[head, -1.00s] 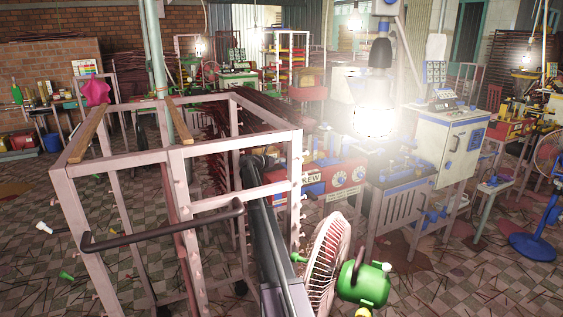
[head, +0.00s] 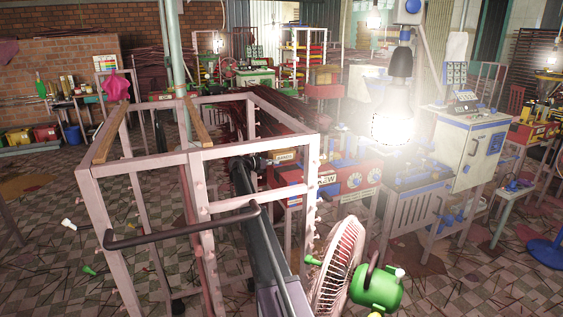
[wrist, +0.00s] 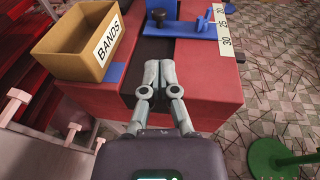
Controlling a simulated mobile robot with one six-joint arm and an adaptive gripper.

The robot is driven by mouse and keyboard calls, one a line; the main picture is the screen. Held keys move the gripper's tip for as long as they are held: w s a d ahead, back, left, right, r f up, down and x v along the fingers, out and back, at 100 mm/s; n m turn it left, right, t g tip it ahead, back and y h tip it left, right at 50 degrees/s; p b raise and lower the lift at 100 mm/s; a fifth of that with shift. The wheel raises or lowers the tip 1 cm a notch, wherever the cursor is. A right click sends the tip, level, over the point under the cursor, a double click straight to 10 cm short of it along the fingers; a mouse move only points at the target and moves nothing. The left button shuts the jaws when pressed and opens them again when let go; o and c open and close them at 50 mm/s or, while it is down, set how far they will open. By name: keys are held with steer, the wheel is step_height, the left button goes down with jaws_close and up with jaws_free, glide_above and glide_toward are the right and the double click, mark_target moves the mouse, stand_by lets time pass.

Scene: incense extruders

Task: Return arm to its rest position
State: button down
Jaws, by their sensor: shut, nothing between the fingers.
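My gripper (wrist: 162,72) shows in the wrist view with its two grey fingers together and nothing between them. Its fingertips appear above a dark strip (wrist: 140,62) in the top of a red machine (wrist: 205,70); I cannot tell the exact gap. In the head view my dark arm (head: 262,245) reaches from the bottom edge up to the middle of the picture, beside and partly behind a pale metal rack. My fingers cannot be made out in that view.
An open cardboard box marked BANDS (wrist: 85,40) sits left of my gripper, a blue fixture (wrist: 185,28) and ruler strip (wrist: 222,30) beyond. A pale rack (head: 170,158), a fan (head: 337,270) and a green motor (head: 376,288) crowd my arm. Tiled floor (head: 40,235) is open at left.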

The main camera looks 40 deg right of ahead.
steer(key=shift+a+r, duration=0.1)
steer(key=shift+a, duration=0.45)
stand_by(0.4)
